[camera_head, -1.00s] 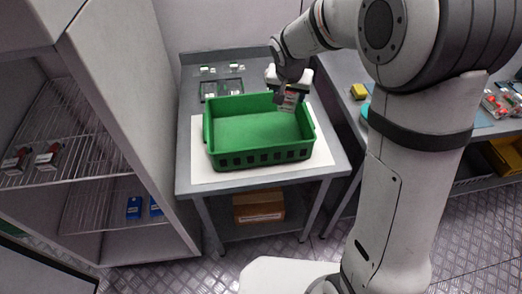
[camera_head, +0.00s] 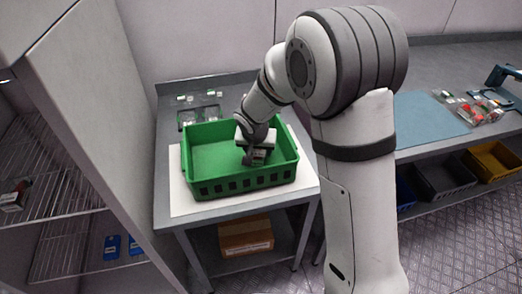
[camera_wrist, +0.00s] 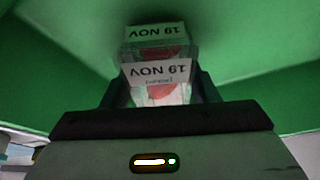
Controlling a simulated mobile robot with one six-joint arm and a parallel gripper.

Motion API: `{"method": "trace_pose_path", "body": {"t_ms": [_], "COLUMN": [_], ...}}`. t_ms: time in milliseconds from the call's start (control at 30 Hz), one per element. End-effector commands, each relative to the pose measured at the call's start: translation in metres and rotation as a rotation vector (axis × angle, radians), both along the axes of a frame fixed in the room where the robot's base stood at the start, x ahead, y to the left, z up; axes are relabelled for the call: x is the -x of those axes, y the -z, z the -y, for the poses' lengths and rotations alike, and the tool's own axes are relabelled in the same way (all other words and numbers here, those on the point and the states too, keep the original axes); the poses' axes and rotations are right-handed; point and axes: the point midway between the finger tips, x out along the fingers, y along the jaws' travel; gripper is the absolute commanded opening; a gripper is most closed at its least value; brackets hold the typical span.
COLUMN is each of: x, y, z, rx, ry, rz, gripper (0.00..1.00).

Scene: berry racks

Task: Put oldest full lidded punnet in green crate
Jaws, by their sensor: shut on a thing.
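The green crate (camera_head: 240,180) stands on a white mat on the small table, and its green inside fills the wrist view (camera_wrist: 60,70). My gripper (camera_head: 255,158) reaches down inside the crate toward its right side. In the wrist view my gripper (camera_wrist: 158,92) is shut on a clear punnet (camera_wrist: 155,52) with red fruit and white labels reading "19 NOV", upside down in the picture. In the head view the punnet is mostly hidden by my gripper. I cannot tell whether it touches the crate floor.
Several small clear items (camera_head: 200,97) stand behind the crate on the table. A fridge with wire shelves (camera_head: 65,240) is at left, holding a dark punnet (camera_head: 15,195) and blue items (camera_head: 112,247). A counter with a blue mat (camera_head: 430,118) and several red-fruit packs (camera_head: 475,112) is at right.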

Motion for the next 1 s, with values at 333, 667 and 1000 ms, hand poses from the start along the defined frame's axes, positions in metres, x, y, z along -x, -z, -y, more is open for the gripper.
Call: {"method": "trace_pose_path", "body": {"t_ms": [333, 667, 1000], "x": [0.0000, 0.0002, 0.0003], "y": [0.0060, 0.0062, 0.0024], "z": [-0.0006, -0.0008, -0.0011], "rx": [-0.001, 0.000, 0.000], "ry": [0.000, -0.001, -0.001], "rz": [0.001, 0.001, 0.001], "gripper": [0.29, 0.74, 0.76]}}
